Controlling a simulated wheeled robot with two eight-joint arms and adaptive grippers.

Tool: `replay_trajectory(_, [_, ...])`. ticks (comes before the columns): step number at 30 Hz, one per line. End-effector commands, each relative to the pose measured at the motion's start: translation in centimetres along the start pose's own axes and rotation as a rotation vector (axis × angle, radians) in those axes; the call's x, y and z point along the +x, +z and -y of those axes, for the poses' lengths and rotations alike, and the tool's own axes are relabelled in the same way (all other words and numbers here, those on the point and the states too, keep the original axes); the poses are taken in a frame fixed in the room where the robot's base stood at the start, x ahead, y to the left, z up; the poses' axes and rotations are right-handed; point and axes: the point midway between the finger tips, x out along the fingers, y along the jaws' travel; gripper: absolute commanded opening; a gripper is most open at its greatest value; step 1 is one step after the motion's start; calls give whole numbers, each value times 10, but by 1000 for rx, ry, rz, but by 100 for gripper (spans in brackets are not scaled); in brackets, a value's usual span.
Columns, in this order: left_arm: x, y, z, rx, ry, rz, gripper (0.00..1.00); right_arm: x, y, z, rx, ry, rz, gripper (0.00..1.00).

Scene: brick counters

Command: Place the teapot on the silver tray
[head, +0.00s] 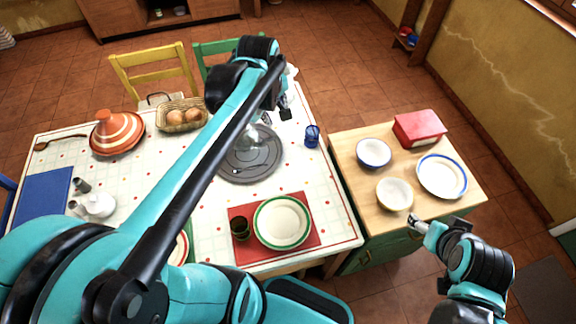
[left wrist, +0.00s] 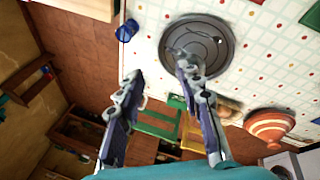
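The silver tray (head: 236,172) is a round dark-grey disc on the dining table, partly behind my left arm. It also shows in the left wrist view (left wrist: 215,60). A pale, glassy object (head: 250,137) stands on it, partly hidden by my arm; I cannot tell whether it is the teapot. A small rounded white pot (head: 101,205) stands at the table's left side. My left gripper (head: 284,108) is above the table beyond the tray. Its fingers are apart and nothing is between them in the left wrist view (left wrist: 160,72). My right gripper (head: 418,224) is near the side counter's front edge.
A blue glass (head: 312,138) stands right of the tray. A basket (head: 181,115) and a striped tagine (head: 117,134) are at the back left. A plate (head: 282,222) and dark cup (head: 240,229) sit in front. The wooden counter (head: 352,190) holds bowls, a plate and a red box.

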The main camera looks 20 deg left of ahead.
Motion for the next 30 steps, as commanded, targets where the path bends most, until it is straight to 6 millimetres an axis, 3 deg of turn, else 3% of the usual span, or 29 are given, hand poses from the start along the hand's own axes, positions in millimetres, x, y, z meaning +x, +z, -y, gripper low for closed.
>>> replay_trajectory(1, [-7, 26, 11, 152, 35, -12, 36, 0, 0, 0, 0, 0, 0, 70])
replay_trajectory(6, [-14, 89, 44, 658, 142, -83, 36, 0, 0, 0, 0, 0, 0, 70])
replay_trajectory(12, [-7, 132, 73, 1043, 212, -168, 36, 0, 0, 0, 0, 0, 0, 70])
replay_trajectory(16, [-4, 140, 80, 1140, 226, -194, 36, 0, 0, 0, 0, 0, 0, 70])
replay_trajectory(25, [-3, 141, 80, 1153, 227, -197, 36, 1, 0, 0, 0, 0, 0, 70])
replay_trajectory(30, [18, 146, 87, 1152, 227, -197, 36, 19, 14, 0, 0, 0, 0, 70])
